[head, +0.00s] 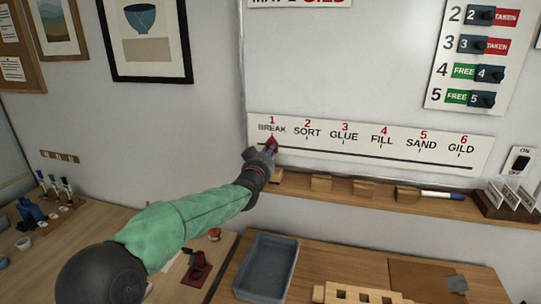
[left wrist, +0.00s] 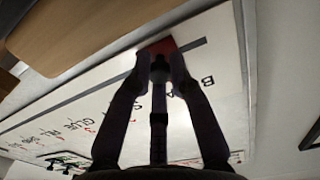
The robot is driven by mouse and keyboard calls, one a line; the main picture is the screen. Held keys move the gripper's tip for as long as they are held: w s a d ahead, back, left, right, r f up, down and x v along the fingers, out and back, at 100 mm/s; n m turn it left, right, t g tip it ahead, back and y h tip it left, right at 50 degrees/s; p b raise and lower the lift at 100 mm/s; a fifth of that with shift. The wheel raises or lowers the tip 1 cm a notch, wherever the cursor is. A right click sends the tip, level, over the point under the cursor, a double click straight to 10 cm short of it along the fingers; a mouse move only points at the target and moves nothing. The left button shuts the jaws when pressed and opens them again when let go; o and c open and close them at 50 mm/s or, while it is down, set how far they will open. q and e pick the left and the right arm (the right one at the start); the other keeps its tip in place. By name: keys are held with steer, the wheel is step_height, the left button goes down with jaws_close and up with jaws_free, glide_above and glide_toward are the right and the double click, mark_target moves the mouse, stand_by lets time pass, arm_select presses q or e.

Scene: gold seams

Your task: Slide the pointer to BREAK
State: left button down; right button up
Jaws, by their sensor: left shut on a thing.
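The white step strip (head: 350,158) on the whiteboard reads BREAK, SORT, GLUE, FILL, SAND and GILD above a dark track. The red pointer (head: 271,142) is on the track at its left end, under the BREAK label (head: 272,128). My left gripper (head: 268,152) is at the pointer, shut on it. In the left wrist view the two fingers (left wrist: 158,62) close on the red pointer (left wrist: 157,47), and they hide part of it. My right gripper is in neither view.
A wooden ledge (head: 335,192) with wooden blocks and a marker (head: 442,195) runs below the strip. A grey tray (head: 266,268) stands on the table beneath. A card holder (head: 505,203) is at the right.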

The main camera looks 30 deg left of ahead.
arm_select(q)
steer(key=shift+s+a+r, duration=0.1)
steer(key=shift+a+r, duration=0.15)
steer(key=shift+r, duration=0.3)
steer(key=c, duration=1.2)
jaws_free()
steer(key=shift+o, duration=0.3)
steer(key=shift+f, duration=0.25)
steer(key=shift+f, duration=0.1)
steer(key=v, duration=1.2)
